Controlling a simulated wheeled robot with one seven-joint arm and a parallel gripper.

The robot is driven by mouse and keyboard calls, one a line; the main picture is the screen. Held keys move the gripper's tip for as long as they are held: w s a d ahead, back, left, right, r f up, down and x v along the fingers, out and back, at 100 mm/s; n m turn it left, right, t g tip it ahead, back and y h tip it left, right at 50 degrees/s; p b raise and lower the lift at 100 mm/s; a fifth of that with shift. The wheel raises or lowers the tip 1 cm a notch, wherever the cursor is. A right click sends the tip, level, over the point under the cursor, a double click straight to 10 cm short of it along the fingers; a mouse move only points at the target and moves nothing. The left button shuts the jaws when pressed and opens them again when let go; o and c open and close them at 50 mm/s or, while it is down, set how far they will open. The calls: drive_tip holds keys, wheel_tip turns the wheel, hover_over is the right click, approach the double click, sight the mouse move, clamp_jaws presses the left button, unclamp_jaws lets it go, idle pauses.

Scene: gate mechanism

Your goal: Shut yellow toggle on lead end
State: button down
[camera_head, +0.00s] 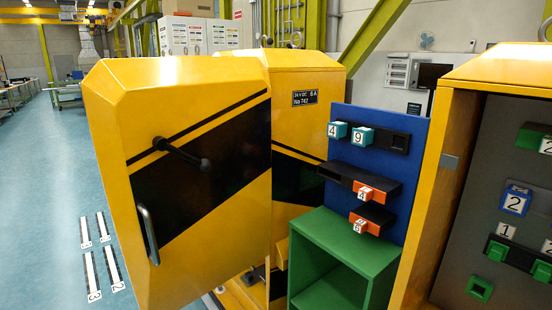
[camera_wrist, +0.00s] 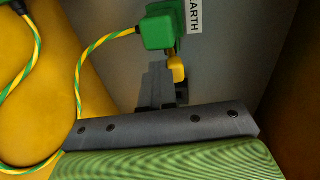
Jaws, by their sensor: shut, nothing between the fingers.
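In the wrist view, a green lead end (camera_wrist: 158,32) sits against a grey panel at the top. A green-and-yellow striped lead (camera_wrist: 88,58) runs from its left side. The small yellow toggle (camera_wrist: 176,68) hangs below the lead end's right side. My gripper (camera_wrist: 157,70) is shut and empty, with its dark fingertips just left of the yellow toggle. I cannot tell whether they touch it. The lead end and my gripper do not show in the head view.
An "EARTH" label (camera_wrist: 194,15) stands beside the lead end. Yellow walls flank the panel. In the head view, a yellow cabinet door (camera_head: 200,170) stands at the left, a blue panel (camera_head: 345,185) with numbered blocks mid-right, and a green shelf box (camera_head: 345,235) below it.

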drive_tip(key=shift+w+d+r, duration=0.1)
drive_tip(key=shift+d+r, duration=0.1)
drive_tip(key=s+a+f, duration=0.1)
drive_tip(key=s+a, duration=0.3)
drive_tip(key=a, duration=0.1)
drive_tip(key=shift+s+a+f, duration=0.25)
drive_tip(key=shift+a+f, duration=0.1)
